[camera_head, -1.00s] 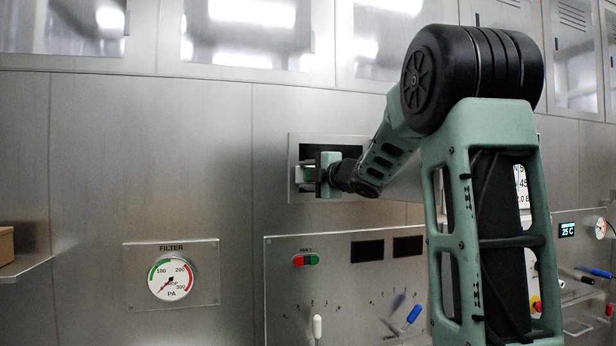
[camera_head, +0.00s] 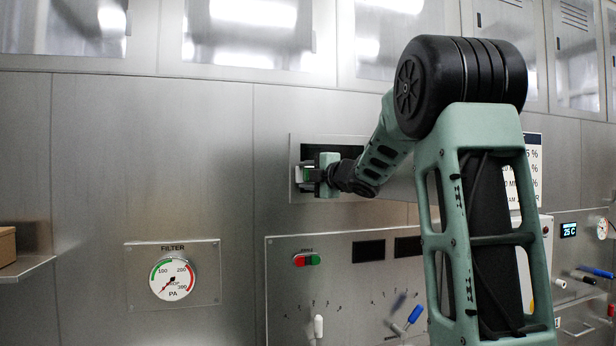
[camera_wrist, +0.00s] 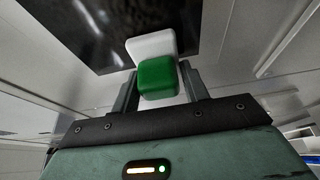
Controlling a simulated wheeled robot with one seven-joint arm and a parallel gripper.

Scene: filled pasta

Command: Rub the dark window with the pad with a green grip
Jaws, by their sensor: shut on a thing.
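The dark window (camera_wrist: 88,28) is a black glossy pane in a pale metal frame on the wall. In the head view a dark strip of it (camera_head: 308,154) shows left of and above my gripper, and my arm hides part of it. My gripper (camera_wrist: 158,84) is shut on the green grip of the pad (camera_wrist: 157,77). The pad's white body (camera_wrist: 151,46) lies over the window's lower edge region in the wrist view; whether it touches the glass I cannot tell. In the head view my gripper (camera_head: 313,174) is at the window's left half.
A control panel (camera_head: 285,290) with switches, red and green buttons and dark displays lies below the window. A filter gauge (camera_head: 172,279) is at lower left. A shelf with a brown box (camera_head: 6,245) juts out at the far left.

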